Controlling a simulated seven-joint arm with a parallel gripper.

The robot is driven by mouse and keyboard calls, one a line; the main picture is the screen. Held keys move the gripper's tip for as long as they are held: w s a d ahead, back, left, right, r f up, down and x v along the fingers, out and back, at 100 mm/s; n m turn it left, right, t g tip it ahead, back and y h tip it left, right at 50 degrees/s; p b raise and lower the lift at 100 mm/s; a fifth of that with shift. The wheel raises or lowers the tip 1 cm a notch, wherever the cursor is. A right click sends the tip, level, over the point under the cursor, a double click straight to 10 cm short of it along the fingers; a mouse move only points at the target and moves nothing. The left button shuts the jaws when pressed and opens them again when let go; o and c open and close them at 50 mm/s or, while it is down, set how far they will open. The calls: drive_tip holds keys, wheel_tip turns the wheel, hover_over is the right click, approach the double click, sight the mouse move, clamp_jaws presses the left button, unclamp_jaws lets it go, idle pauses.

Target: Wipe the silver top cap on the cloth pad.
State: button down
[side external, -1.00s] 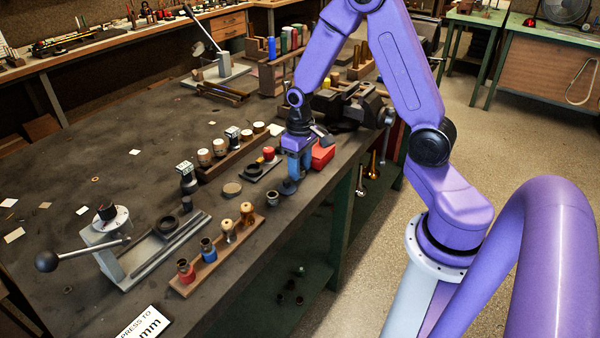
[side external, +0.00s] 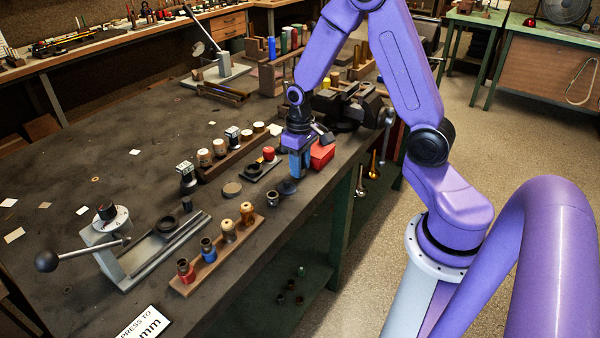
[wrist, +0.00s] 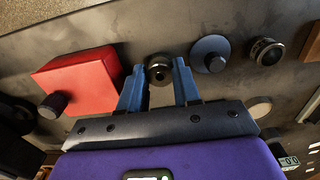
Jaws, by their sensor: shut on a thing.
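My gripper (side external: 299,174) is low over the bench near its right edge. In the wrist view its two blue fingers (wrist: 159,78) stand on either side of a small round silver-dark cap (wrist: 160,66), and they are shut on it. The cap is hard to make out in the side view, where the fingers hide it.
A red box (side external: 322,154) stands close to the gripper; it also shows in the wrist view (wrist: 78,82). A wooden rack (side external: 222,250) with several valve parts and a lever press (side external: 110,240) stand further left.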

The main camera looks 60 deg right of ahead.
drive_tip(key=shift+r, duration=3.65)
drive_tip(key=shift+w, duration=0.15)
drive_tip(key=shift+w+d, duration=0.15)
drive_tip(key=shift+w, duration=0.2)
drive_tip(key=w+d, duration=0.4)
drive_tip(key=w, duration=0.2)
drive_tip(key=w+d, duration=0.5)
drive_tip(key=w, duration=0.1)
drive_tip(key=w+d+f, duration=0.1)
drive_tip(key=w+d, duration=0.4)
drive_tip(key=w, duration=0.2)
drive_tip(key=shift+d, duration=0.25)
drive_tip(key=shift+f, duration=2.85)
